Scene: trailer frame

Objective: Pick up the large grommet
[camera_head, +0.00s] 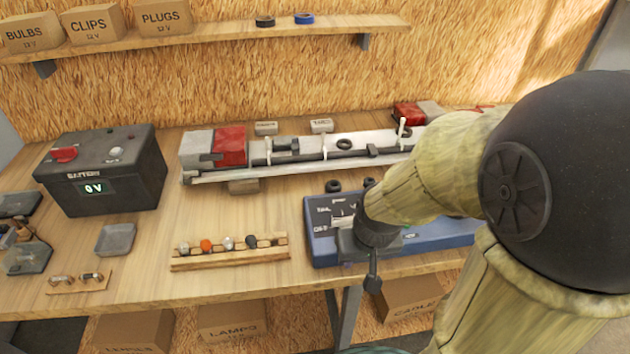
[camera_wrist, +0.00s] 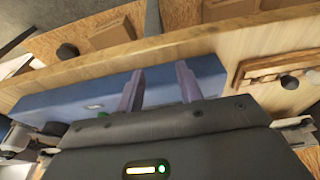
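Two black rings that look like grommets sit at the back edge of the blue case; the left one (camera_head: 333,186) is clear, the right one (camera_head: 369,183) is partly hidden by my arm. Another black ring (camera_head: 344,143) is on the white trailer bar. I cannot tell for sure which is the large grommet. My gripper (camera_head: 373,278) is over the front edge of the blue case (camera_head: 323,250), apart from the rings. In the wrist view my gripper (camera_wrist: 160,78) has its fingers apart and empty, above the blue case (camera_wrist: 60,100); no ring shows there.
A battery (camera_head: 100,170) stands on the left of the bench. A wooden rack (camera_head: 230,258) with several bulbs lies left of the blue case. The trailer bar (camera_head: 300,165) with red lamps runs behind. A shelf (camera_head: 220,36) holds boxes and two rings.

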